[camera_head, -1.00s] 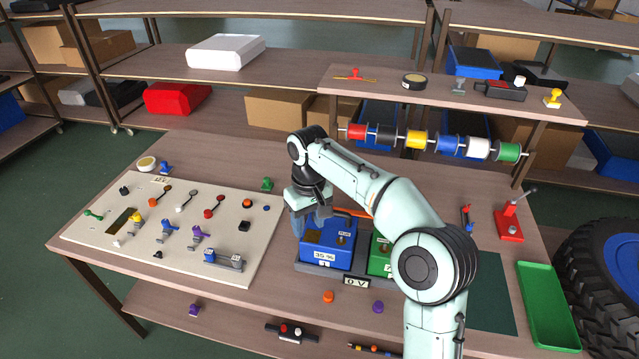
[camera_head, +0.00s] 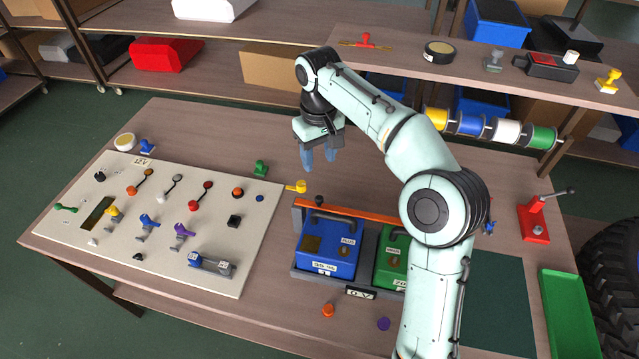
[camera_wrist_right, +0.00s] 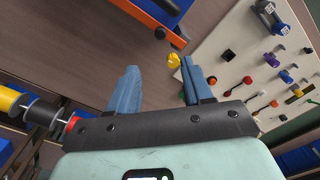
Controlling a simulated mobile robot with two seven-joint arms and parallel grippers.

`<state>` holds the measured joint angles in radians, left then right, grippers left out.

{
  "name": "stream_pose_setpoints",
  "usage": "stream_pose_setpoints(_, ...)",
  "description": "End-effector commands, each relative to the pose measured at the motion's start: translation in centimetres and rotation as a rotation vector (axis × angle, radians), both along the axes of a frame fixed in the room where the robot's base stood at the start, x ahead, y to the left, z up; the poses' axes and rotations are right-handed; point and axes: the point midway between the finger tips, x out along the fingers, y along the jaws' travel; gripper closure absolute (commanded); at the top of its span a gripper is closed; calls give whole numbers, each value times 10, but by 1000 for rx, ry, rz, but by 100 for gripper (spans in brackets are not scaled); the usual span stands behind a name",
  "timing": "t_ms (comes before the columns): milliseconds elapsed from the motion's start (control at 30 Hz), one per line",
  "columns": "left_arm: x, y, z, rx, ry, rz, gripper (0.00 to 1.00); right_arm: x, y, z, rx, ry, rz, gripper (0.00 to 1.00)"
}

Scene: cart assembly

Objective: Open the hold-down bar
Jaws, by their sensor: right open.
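The orange hold-down bar (camera_head: 350,211) runs along the back edge of the grey battery tray (camera_head: 300,272). A yellow knob (camera_head: 297,187) is near its left end. The blue battery (camera_head: 325,262) and the green battery (camera_head: 390,270) sit in the tray in front of the bar. My right gripper (camera_head: 319,160) is open and empty, pointing down behind the bar and apart from it. In the right wrist view, the orange bar (camera_wrist_right: 158,24) and yellow knob (camera_wrist_right: 173,61) lie beyond the open fingers (camera_wrist_right: 158,70). My right arm hides the bar's right end. My left gripper is not in view.
A pale control panel (camera_head: 170,215) with several levers lies to the left. A raised shelf (camera_head: 480,70) with colored spools (camera_head: 470,123) below stands behind my arm. A red lever press (camera_head: 533,222) and green tray (camera_head: 568,312) are at right. The table behind the bar is mostly clear.

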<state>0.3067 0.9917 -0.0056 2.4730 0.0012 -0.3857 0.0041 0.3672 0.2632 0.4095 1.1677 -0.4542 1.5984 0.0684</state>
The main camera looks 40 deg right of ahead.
Motion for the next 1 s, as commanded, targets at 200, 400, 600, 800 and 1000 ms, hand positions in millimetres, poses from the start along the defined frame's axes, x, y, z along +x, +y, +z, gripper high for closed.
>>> stream_pose_setpoints(200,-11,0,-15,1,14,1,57,-2,0,-38,0,8,0,50)
stream_pose_setpoints(400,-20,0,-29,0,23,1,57,-2,-1,-81,0,8,-1,50)
stream_pose_setpoints(600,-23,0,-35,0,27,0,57,-1,0,-114,1,4,0,50)
stream_pose_setpoints(800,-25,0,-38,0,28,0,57,-1,0,-129,0,2,-1,50)
stream_pose_setpoints(1000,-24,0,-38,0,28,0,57,-1,0,-131,0,1,-1,50)
